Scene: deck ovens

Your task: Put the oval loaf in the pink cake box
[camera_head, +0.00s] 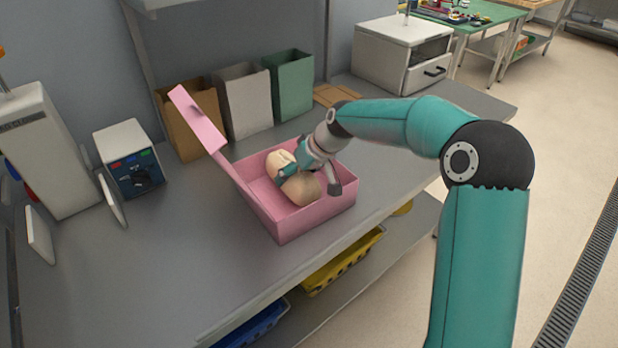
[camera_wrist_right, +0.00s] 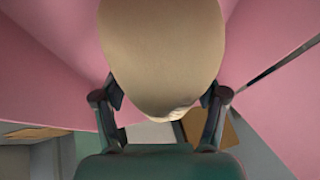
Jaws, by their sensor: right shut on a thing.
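The pink cake box (camera_head: 318,212) stands on the grey counter with its lid (camera_head: 198,120) open to the left. The oval loaf (camera_head: 300,188) is pale tan and sits inside the outline of the box. My right gripper (camera_head: 290,170) reaches into the box from the right and is shut on the loaf. In the right wrist view the loaf (camera_wrist_right: 162,50) fills the upper middle between the two fingers (camera_wrist_right: 160,100), with pink walls around it. Whether the loaf touches the box floor cannot be told. My left gripper does not show.
Brown, white and green bags (camera_head: 290,85) stand behind the box. A blue-faced control unit (camera_head: 130,165) and a tall pale machine (camera_head: 45,150) stand at left. A white drawer unit (camera_head: 400,55) is at the back. Yellow and blue crates (camera_head: 345,262) lie on the lower shelf.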

